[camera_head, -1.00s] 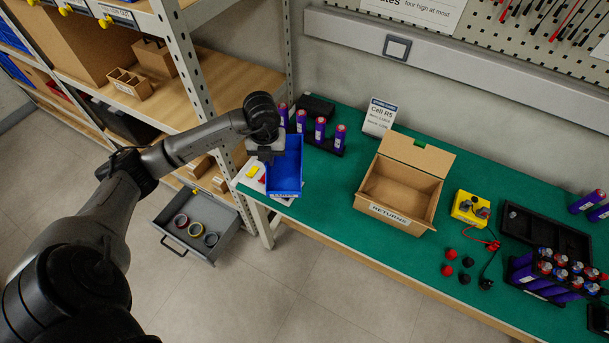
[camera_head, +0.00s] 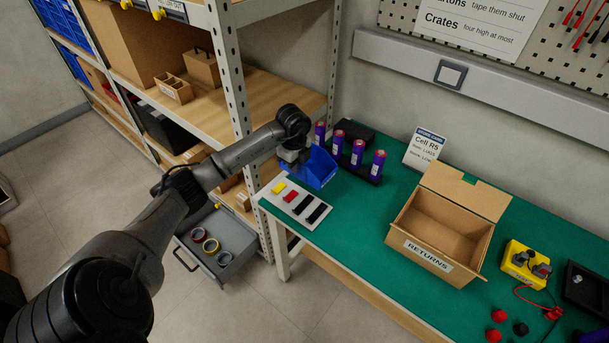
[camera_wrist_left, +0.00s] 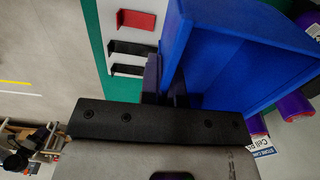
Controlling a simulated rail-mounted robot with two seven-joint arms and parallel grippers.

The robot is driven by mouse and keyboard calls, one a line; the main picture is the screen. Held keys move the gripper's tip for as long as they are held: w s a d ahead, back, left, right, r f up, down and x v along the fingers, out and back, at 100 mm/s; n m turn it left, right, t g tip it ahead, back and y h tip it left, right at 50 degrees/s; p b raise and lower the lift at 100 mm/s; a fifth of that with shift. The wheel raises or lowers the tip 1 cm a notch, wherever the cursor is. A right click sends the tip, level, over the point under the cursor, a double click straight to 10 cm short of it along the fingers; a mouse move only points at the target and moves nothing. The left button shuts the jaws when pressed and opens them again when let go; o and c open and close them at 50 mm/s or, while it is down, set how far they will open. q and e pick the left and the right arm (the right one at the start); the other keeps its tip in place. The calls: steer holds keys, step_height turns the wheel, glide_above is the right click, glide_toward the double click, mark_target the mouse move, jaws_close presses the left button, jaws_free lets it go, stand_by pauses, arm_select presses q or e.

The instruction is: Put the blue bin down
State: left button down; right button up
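The blue bin (camera_head: 321,170) is at the far left end of the green bench, behind a white board and in front of purple cells. It also fills the upper right of the left wrist view (camera_wrist_left: 225,55). My left gripper (camera_head: 303,161) is at the bin's left side. In the left wrist view its dark fingers (camera_wrist_left: 165,88) are closed on the bin's wall. The arm and gripper hide part of the bin. I cannot tell whether its base touches the bench. My right gripper is not in view.
The white board (camera_head: 296,201) carries yellow, red and black pieces. Purple cells (camera_head: 357,154) stand close right of the bin. A returns carton (camera_head: 422,254) and yellow device (camera_head: 524,265) are further right. A shelf rack (camera_head: 240,90) and open grey drawer (camera_head: 208,250) lie left. Green bench (camera_head: 350,220) is clear between.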

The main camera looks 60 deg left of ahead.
arm_select(q)
steer(key=w+a+f, duration=0.1)
steer(key=w, duration=0.1)
steer(key=w+a+f+b, duration=0.1)
steer(key=w+a+f, duration=0.1)
steer(key=shift+s+f+b, duration=0.1)
steer(key=shift+f+b, duration=0.9)
steer(key=shift+f, duration=1)
steer(key=shift+f, duration=0.1)
steer(key=c, duration=1.4)
jaws_free()
steer(key=shift+o, duration=0.2)
step_height(320, 180, up, 11)
steer(key=p, duration=0.3)
steer(key=shift+p, duration=0.3)
steer(key=shift+r, duration=0.6)
